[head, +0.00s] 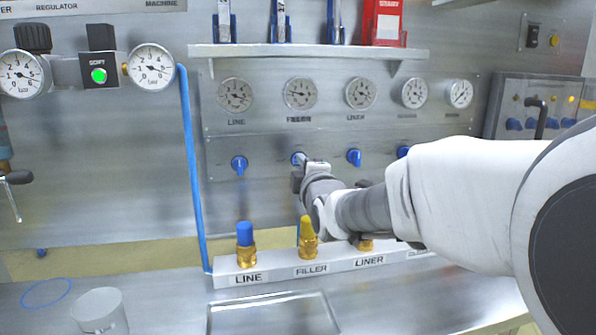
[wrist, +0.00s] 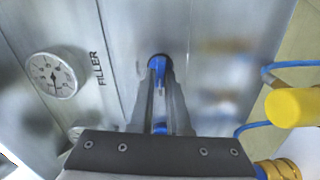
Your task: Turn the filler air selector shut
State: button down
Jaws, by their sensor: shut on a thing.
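The filler air selector is a small blue knob (head: 297,158) on the steel panel, below the gauge (head: 300,93) labelled FILLER. My gripper (head: 299,167) reaches it from the front right and covers most of it in the head view. In the wrist view the blue knob (wrist: 158,64) sits between the tips of my gripper (wrist: 160,85), which is shut on it. The fingers hide its sides, so its exact angle is hard to tell. The FILLER gauge (wrist: 51,75) also shows at the left of the wrist view.
Similar blue knobs stand on either side, under LINE (head: 239,165) and LINER (head: 354,157). Below, a rail (head: 290,272) carries brass fittings with blue and yellow caps (head: 307,230). A blue hose (head: 190,165) runs down at the left. A shelf (head: 300,51) juts out above the gauges.

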jog(key=shift+n, duration=0.9)
jog(key=c, duration=0.9)
grip_release()
jog(key=shift+s+d+p, duration=0.3)
jog(key=shift+s+d, duration=0.3)
jog(key=shift+s, duration=2.25)
jog(key=shift+s+d+p, duration=0.3)
jog(key=shift+s+d, duration=0.25)
jog(key=shift+s, duration=2.3)
jog(key=shift+s+d+p, duration=0.3)
jog(key=shift+s+d, duration=0.3)
jog(key=shift+s, duration=2.25)
